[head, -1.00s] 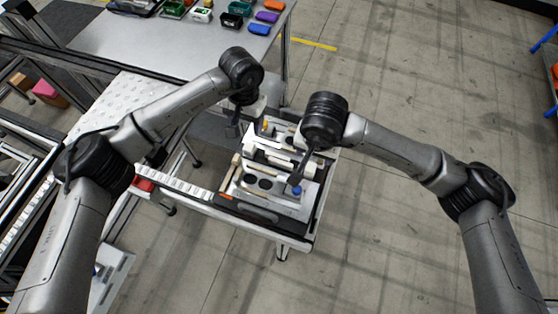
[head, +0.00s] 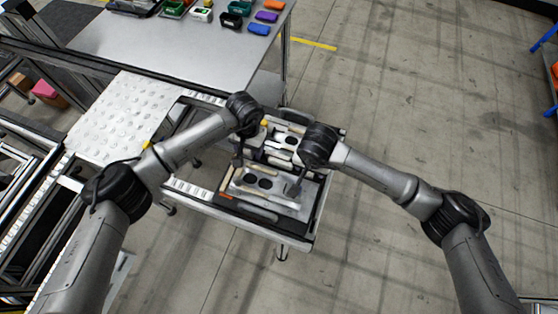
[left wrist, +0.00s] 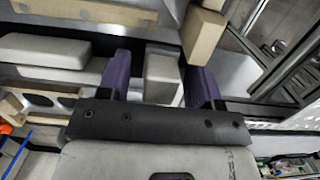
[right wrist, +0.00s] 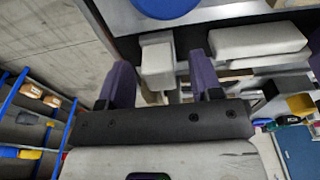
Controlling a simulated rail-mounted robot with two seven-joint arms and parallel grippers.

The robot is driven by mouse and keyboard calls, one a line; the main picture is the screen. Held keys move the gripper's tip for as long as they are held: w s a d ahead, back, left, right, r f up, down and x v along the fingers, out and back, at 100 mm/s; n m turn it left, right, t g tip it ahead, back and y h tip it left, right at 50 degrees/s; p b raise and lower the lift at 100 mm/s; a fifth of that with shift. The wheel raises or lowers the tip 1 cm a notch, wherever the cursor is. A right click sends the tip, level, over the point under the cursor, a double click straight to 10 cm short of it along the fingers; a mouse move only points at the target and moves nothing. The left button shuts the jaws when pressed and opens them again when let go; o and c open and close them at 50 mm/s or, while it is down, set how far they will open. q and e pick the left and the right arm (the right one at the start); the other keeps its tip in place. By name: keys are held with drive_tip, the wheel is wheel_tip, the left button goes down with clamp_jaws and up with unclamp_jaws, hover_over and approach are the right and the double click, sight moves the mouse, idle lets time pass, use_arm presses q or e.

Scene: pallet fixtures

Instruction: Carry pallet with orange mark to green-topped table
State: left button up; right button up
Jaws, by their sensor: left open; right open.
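The pallet with the orange mark (head: 226,196) is a dark-edged tray with a light plate, pale bars and dark round spots. It lies on the end of a white conveyor frame (head: 300,243) in the head view. My left gripper (head: 238,161) is over the pallet's left side, and my right gripper (head: 293,188) is over its right side. In the left wrist view the purple fingers (left wrist: 160,65) are apart with a pale block (left wrist: 162,78) between them. In the right wrist view the fingers (right wrist: 160,72) are also apart around a pale block (right wrist: 157,60). Contact cannot be told. I see no green-topped table.
A grey-topped table (head: 180,45) with several coloured bins stands at the back left. A white studded plate (head: 125,115) and rails lie left of the pallet. The concrete floor (head: 430,110) on the right is clear. The right wrist view shows a blue-framed rack (right wrist: 30,120).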

use_arm(q)
clamp_jaws()
use_arm(e)
clamp_jaws()
idle(1.2)
use_arm(q)
drive_tip(key=shift+r, duration=0.25)
use_arm(e)
drive_tip(key=shift+r, duration=0.25)
